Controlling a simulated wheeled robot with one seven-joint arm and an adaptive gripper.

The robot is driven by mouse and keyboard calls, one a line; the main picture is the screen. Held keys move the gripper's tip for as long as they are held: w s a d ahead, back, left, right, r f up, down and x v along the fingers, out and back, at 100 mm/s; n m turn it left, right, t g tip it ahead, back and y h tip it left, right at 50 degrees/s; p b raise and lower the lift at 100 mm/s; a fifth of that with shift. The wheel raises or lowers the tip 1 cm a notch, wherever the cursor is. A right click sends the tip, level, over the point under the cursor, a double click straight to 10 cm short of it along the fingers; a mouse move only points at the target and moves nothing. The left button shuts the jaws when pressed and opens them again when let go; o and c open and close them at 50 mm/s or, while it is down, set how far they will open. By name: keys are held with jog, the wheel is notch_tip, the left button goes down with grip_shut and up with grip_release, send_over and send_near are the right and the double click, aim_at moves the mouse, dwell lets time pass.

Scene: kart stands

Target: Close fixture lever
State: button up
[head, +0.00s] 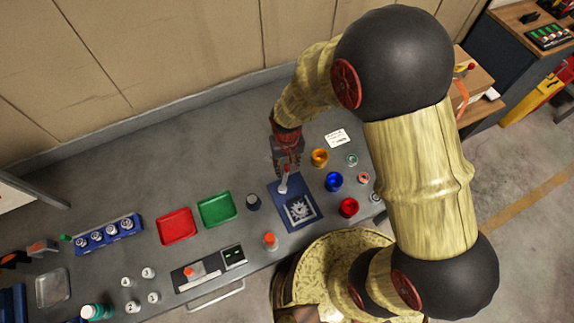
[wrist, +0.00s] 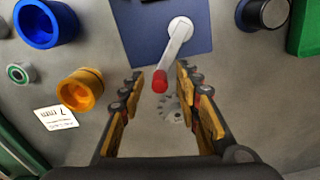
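My gripper (head: 287,163) is above the far end of the fixture in the head view. In the wrist view my gripper (wrist: 160,85) is open, with its fingers on either side of the lever's red tip. I cannot tell whether either finger touches it.
Orange (head: 320,157), blue (head: 333,181) and red (head: 349,207) cups stand right of the fixture. A dark cylinder (head: 253,202) and green (head: 216,209) and red (head: 177,226) trays are to its left. A white "7 mm" card (wrist: 56,118) lies near the orange cup.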

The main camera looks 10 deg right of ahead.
jog(key=shift+c, duration=0.8)
grip_shut()
